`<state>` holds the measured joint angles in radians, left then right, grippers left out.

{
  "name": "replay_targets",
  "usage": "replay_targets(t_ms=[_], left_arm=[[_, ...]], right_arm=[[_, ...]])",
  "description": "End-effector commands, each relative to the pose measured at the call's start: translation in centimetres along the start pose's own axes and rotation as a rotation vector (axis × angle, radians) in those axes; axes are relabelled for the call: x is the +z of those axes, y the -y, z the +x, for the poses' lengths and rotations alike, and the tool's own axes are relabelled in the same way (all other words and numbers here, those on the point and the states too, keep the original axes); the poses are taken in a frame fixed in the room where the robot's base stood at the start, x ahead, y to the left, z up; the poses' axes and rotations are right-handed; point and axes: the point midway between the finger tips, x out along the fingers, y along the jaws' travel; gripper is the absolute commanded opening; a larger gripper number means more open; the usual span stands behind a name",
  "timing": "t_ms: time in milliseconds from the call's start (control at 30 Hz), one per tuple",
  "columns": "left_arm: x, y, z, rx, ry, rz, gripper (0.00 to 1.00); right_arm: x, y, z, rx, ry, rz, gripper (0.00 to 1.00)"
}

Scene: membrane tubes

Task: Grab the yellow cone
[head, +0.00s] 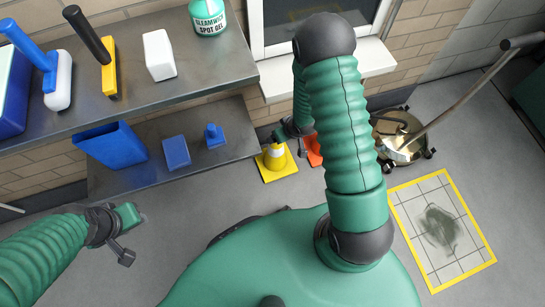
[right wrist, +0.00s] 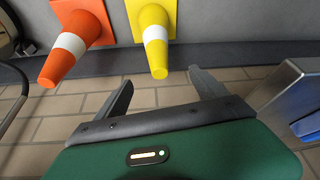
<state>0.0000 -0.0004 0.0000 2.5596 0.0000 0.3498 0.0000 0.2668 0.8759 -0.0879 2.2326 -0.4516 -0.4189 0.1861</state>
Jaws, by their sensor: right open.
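The yellow cone (head: 277,161) has a white band and a square yellow base. It stands upright on the floor by the lower shelf's right end, its top partly hidden in the head view. In the right wrist view the yellow cone (right wrist: 154,33) has its tip pointing toward my right gripper (right wrist: 160,88). That gripper is open, with nothing between its fingers; the tip lines up with the gap, but I cannot tell the distance. In the head view my right gripper (head: 280,136) is just above the cone, partly hidden. My left gripper (head: 133,234) is at lower left, away from the cone.
An orange cone (right wrist: 78,42) with a white band stands beside the yellow one. A metal shelf (head: 200,85) holds cleaning items; a lower shelf (head: 215,166) holds blue containers. A wheeled metal mop bucket (head: 398,140) stands right. A yellow-framed floor patch (head: 436,270) is dirty.

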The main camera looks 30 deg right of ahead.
Motion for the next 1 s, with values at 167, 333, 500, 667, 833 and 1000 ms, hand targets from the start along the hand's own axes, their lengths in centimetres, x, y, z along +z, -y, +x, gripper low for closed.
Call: replay_targets(t_ms=[167,333,500,667,833,1000], left_arm=[[0.8,0.0,3.0,0.0,0.001,0.0,0.36],[1.3,0.0,5.2,0.0,0.001,0.0,0.36],[1.4,0.0,5.9,0.0,0.001,0.0,0.36],[1.9,0.0,7.9,0.0,0.001,0.0,0.36],[2.5,0.0,10.4,0.0,0.001,0.0,0.36],[2.4,0.0,10.1,0.0,0.001,0.0,0.36]], right_arm=[[0.5,0.0,5.2,-0.001,0.005,-0.001,0.81],[0.4,0.1,9.4,0.0,0.006,-0.002,0.81],[0.2,0.1,10.9,0.0,0.005,-0.002,0.81],[1.0,-0.1,13.0,0.0,0.006,-0.001,0.81],[1.4,-0.2,15.9,0.0,0.005,-0.002,0.81],[1.1,-0.2,15.8,0.0,0.005,-0.001,0.81]])
